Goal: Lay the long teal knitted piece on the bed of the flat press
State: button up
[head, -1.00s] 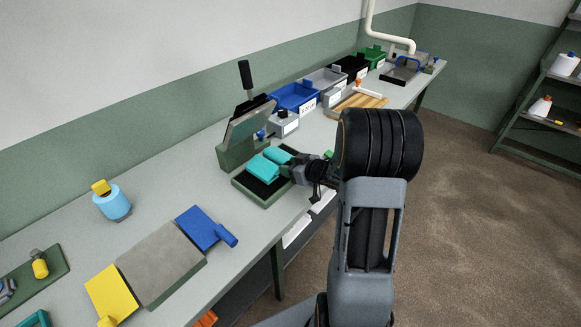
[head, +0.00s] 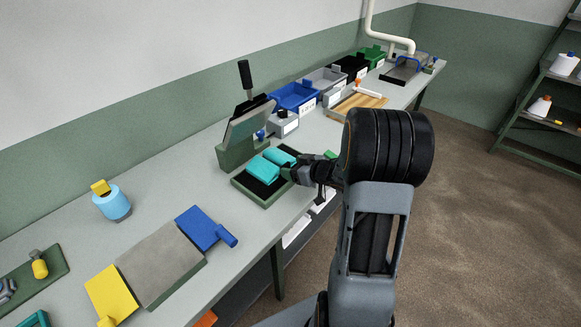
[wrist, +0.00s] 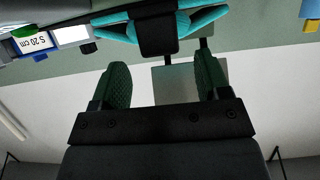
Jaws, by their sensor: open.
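The teal knitted piece (head: 263,168) lies on the black bed (head: 254,187) of the flat press, with a second teal part (head: 279,155) beside it towards the back right. Black bed shows between them; I cannot tell whether they join. Teal also spans the top of the wrist view (wrist: 200,18), around a dark block. My gripper (head: 289,172) is at the bed's right edge, close to the teal. In the wrist view my gripper (wrist: 163,80) is open, its green pads wide apart with nothing between them. The press's upper plate (head: 250,121) is raised and tilted back.
A blue bin (head: 295,96) and other bins line the back of the bench. A wooden board (head: 357,106) lies behind the press. A grey slab (head: 160,262), blue pad (head: 200,228) and yellow pad (head: 110,294) lie in front.

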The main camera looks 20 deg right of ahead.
jog(key=v, duration=0.9)
notch_tip(320, 180, up, 7)
jog(key=m+g+h, duration=0.1)
jog(key=m+h, duration=0.3)
jog(key=h, duration=0.5)
jog(key=s+a+g+y, duration=0.3)
jog(key=s+a+g, duration=0.4)
jog(key=s+a, duration=0.5)
jog(key=a+f, duration=0.1)
jog(key=a, duration=0.1)
jog(key=shift+s+a+m+y, duration=0.3)
jog(key=shift+s+m, duration=0.1)
